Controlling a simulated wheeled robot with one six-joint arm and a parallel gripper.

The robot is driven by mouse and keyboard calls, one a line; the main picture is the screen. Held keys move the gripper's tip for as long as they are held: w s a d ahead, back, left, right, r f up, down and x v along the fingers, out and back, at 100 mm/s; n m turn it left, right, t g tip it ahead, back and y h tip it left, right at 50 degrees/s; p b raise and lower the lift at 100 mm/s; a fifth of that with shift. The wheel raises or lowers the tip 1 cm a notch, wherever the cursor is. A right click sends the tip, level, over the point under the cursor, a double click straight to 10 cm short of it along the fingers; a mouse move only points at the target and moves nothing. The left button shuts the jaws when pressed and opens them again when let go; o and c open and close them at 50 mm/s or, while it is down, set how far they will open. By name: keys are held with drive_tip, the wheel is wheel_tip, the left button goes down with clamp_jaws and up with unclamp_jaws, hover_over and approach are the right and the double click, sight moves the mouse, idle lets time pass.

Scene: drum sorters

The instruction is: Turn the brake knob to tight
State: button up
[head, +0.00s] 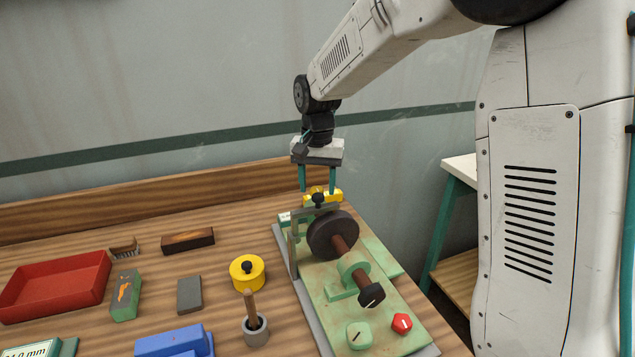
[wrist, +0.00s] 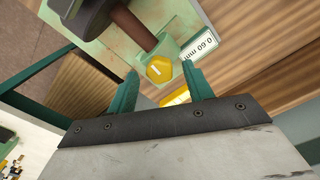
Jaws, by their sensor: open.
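The green drum machine (head: 335,305) stands on the bench with a dark drum (head: 332,235) on a brown shaft. A yellow faceted knob (wrist: 158,69) with a pale pointer line sits at its far end. My gripper (head: 317,189) points down there, open; in the wrist view its two teal fingertips (wrist: 159,72) are on either side of this knob, with a gap showing. Contact cannot be told. A red knob (head: 402,323) and a pale green knob (head: 359,335) sit at the near end. No readable label shows which knob is the brake.
A label reading 0.60 mm (wrist: 197,45) is beside the yellow knob. A grey upright plate (head: 293,250) stands along the machine's left side.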

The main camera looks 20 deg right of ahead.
sight(319, 189)
wheel_tip(319, 189, up, 8)
drive_tip(key=shift+f, duration=0.1)
idle(0.6)
drive_tip(key=shift+s, duration=0.3)
drive_tip(key=s+d+r+n, duration=0.1)
drive_tip(key=s+r, duration=0.1)
drive_tip(key=s, duration=0.6)
drive_tip(key=s+d+r+n, duration=0.1)
drive_tip(key=s+r+n, duration=0.1)
drive_tip(key=s, duration=0.6)
drive_tip(key=s+d+f+n+t, duration=0.1)
drive_tip(key=s+f+n, duration=0.2)
drive_tip(key=s, duration=1.4)
wheel_tip(319, 189, down, 2)
drive_tip(key=shift+s+f, duration=0.1)
drive_tip(key=shift+s, duration=0.1)
